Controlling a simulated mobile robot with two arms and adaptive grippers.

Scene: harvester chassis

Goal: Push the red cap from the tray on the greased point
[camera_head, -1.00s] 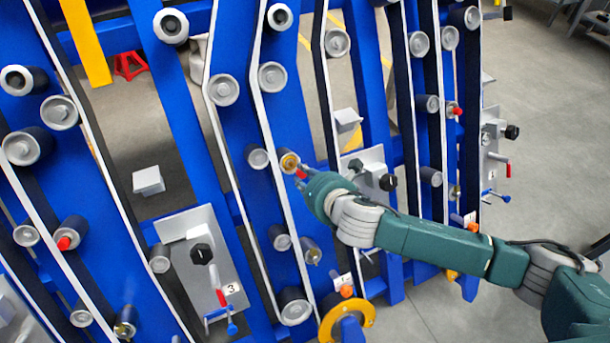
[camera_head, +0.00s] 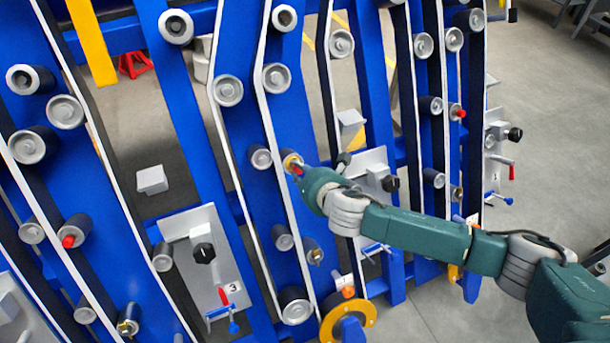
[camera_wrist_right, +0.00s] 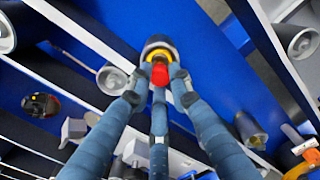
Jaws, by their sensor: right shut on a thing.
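My right gripper (camera_head: 301,172) reaches in from the right and is at a roller end on the blue chassis. Its fingers (camera_wrist_right: 158,85) are closed around a small red cap (camera_wrist_right: 160,74), which also shows as a red spot in the head view (camera_head: 297,170). The cap is right in front of the greased point (camera_wrist_right: 158,55), a roller end with a yellow ring, also seen in the head view (camera_head: 289,158). I cannot tell whether the cap touches the point. My left gripper and the tray are not seen.
Another roller (camera_head: 68,236) at the left bears a red cap, and so does one at the right (camera_head: 457,112). A grey plate (camera_head: 205,260) with a black knob and red and blue handles stands out at the lower left. A yellow ring (camera_head: 348,322) is below.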

